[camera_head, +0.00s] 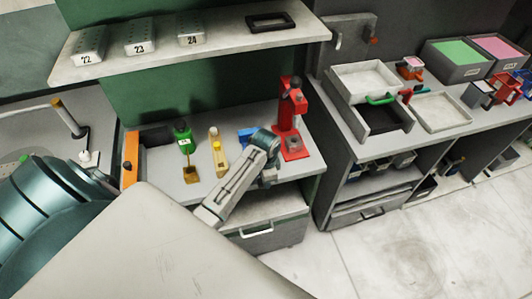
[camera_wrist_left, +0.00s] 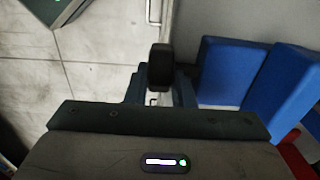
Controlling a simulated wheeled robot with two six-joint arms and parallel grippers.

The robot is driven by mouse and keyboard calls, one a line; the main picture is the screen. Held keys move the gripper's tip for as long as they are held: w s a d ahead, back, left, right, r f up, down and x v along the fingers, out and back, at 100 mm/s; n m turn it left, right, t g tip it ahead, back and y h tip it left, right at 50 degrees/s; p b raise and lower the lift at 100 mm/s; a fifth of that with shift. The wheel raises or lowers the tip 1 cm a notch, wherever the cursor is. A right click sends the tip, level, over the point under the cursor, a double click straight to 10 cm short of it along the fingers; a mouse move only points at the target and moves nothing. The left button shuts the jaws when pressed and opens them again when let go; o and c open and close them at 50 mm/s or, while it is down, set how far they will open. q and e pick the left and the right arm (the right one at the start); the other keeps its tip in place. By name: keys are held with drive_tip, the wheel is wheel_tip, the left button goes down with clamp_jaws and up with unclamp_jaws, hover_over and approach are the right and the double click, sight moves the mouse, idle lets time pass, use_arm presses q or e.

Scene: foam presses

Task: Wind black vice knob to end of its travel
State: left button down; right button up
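The black vice knob (camera_wrist_left: 160,67) shows at the centre of the left wrist view, between the two dark fingers of my left gripper (camera_wrist_left: 160,88). The fingers stand close against both sides of the knob and appear shut on it. The blue vice (camera_wrist_left: 232,72) fills the right of that view, beside the knob. In the head view the vice (camera_head: 246,135) is on the workbench, partly covered by my left wrist. My right gripper is not in view.
A red press (camera_head: 291,120) stands right of the vice. A shelf (camera_head: 180,45) with numbered boxes hangs above. A drawer (camera_head: 255,230) is below the bench.

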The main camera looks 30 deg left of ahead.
use_arm(q)
drive_tip(key=shift+s+a+t+h, duration=0.15)
drive_tip(key=shift+t+h, duration=0.35)
drive_tip(key=shift+t, duration=0.05)
drive_tip(key=shift+s+a+t+h, duration=0.1)
drive_tip(key=shift+s+t+h, duration=0.05)
drive_tip(key=shift+t+h, duration=0.4)
drive_tip(key=shift+s+a+f+t+h+b, duration=0.15)
drive_tip(key=shift+t+h+b, duration=0.6)
drive_tip(key=shift+t+b, duration=0.25)
drive_tip(key=t+h+b, duration=0.1)
drive_tip(key=b, duration=0.2)
drive_tip(key=t+h+b, duration=0.1)
drive_tip(key=t+b, duration=0.1)
drive_tip(key=b, duration=0.2)
drive_tip(key=t+h+b, duration=0.1)
drive_tip(key=h+b, duration=0.1)
drive_tip(key=b, duration=0.2)
drive_tip(key=shift+s+a+f+t, duration=0.2)
drive_tip(key=shift+s+f+t, duration=0.05)
drive_tip(key=shift+s+t, duration=0.05)
drive_tip(key=shift+r+t+h+b, duration=0.3)
drive_tip(key=shift+t+b, duration=0.1)
drive_tip(key=shift+b, duration=0.75)
drive_tip(key=c, duration=1.5)
unclamp_jaws()
drive_tip(key=shift+s+a, duration=0.1)
drive_tip(key=shift+s, duration=0.05)
